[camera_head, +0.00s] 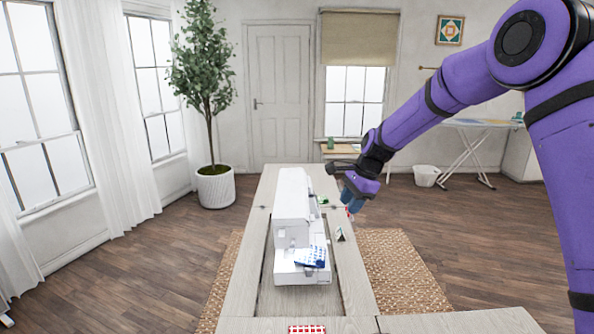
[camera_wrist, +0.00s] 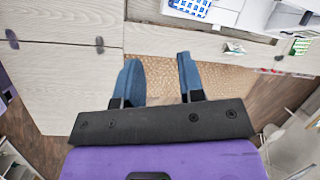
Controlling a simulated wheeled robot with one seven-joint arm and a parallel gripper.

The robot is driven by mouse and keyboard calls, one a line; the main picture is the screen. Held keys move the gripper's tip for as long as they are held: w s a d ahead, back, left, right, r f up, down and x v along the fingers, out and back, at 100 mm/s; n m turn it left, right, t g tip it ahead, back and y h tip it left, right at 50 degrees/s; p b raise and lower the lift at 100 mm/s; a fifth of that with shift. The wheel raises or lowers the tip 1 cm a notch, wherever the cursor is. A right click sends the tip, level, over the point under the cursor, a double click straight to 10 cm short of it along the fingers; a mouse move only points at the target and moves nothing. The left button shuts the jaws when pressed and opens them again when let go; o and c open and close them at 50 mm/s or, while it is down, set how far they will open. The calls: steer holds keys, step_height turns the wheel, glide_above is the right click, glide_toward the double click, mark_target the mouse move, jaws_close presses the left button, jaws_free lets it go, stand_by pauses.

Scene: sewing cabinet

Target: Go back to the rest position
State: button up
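My gripper (camera_head: 352,198) hangs off the right side of the sewing table (camera_head: 240,277), near its far end. In the wrist view its two blue fingers (camera_wrist: 160,82) stand apart, with only the woven rug and a table edge showing between them. The gripper is open and empty. A white sewing machine (camera_head: 292,215) sits on the table to the left of the gripper. It shows at the top right of the wrist view (camera_wrist: 255,15). A blue patterned cloth (camera_head: 313,257) lies on the machine's near end.
A small triangular item (camera_head: 340,234) and a green packet (camera_wrist: 300,47) lie on the table beside the machine. A red checked piece (camera_head: 307,329) is at the front. The floor to the right (camera_head: 460,240) is clear. A potted tree (camera_head: 215,186) stands at the back left.

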steer(key=s+d+r+n+t+h, duration=0.1)
steer(key=s+d+r+n, duration=0.3)
steer(key=s+r, duration=0.55)
steer(key=s+d+r+n+t+h, duration=0.1)
steer(key=s+d+r+n, duration=0.25)
steer(key=s+r, duration=0.6)
steer(key=s+d+n+t+h, duration=0.1)
steer(key=s+d+n, duration=0.2)
steer(key=s, duration=0.9)
steer(key=s+d+f+n+t, duration=0.1)
steer(key=s+d+n, duration=0.2)
steer(key=s, duration=1)
steer(key=shift+d+h, duration=0.4)
steer(key=shift+d, duration=0.3)
steer(key=shift+w, duration=0.15)
